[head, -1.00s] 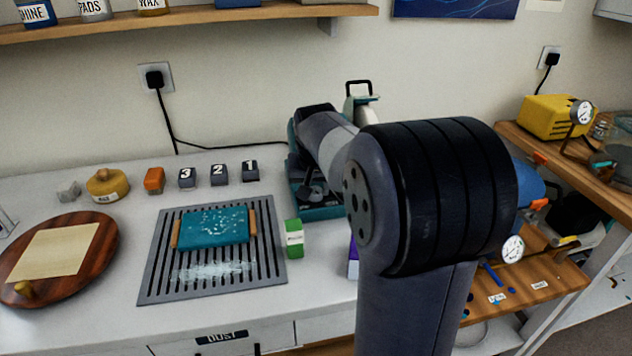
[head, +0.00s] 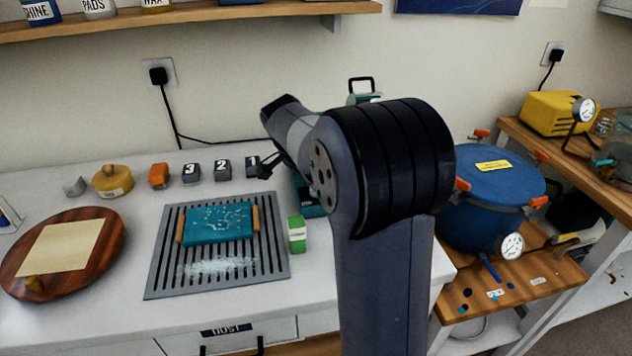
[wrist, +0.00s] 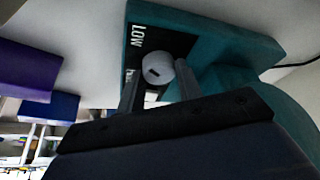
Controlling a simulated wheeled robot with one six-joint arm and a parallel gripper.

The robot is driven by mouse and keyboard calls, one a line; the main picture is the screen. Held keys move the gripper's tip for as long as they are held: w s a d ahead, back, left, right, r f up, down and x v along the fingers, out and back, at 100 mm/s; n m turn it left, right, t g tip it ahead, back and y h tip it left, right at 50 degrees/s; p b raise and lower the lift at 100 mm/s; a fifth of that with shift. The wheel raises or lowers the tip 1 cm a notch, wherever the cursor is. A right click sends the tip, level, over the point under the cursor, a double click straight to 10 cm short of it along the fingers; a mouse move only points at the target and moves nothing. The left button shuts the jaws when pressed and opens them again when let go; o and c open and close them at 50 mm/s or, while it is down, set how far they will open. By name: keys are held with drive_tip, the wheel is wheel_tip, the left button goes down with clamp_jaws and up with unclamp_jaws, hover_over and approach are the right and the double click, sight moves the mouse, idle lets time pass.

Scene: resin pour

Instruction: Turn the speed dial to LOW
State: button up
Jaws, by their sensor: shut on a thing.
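The speed dial (wrist: 157,70) is a pale round knob with a dark mark, on the dark panel of a teal machine (wrist: 225,42). A white LOW label (wrist: 138,36) is beside the dial; a second label is mostly hidden behind a finger. My gripper (wrist: 158,82) is shut on the dial, one finger on each side. I cannot tell exactly where the dial's mark points. In the head view the teal machine (head: 314,202) is mostly hidden behind my arm, and the dial is not visible.
Number blocks (head: 222,168), a green block (head: 297,235) and a slotted grey tray (head: 165,285) with a teal pad (head: 215,224) lie on the bench near my arm. A blue pot (head: 490,205) stands on the right shelf. Purple (wrist: 38,70) and blue blocks (wrist: 52,107) show in the wrist view.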

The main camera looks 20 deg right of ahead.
drive_tip(key=shift+m, duration=0.6)
drive_tip(key=o, duration=1)
drive_tip(key=shift+c, duration=0.2)
drive_tip(key=p+v, duration=0.1)
drive_tip(key=v, duration=1)
drive_tip(key=shift+w, duration=0.2)
drive_tip(key=shift+f, duration=0.15)
drive_tip(key=b+x, duration=0.1)
drive_tip(key=x, duration=0.9)
drive_tip(key=shift+s+d+f, duration=0.1)
drive_tip(key=shift+d+f, duration=0.1)
drive_tip(key=shift+f, duration=0.1)
drive_tip(key=shift+r, duration=0.1)
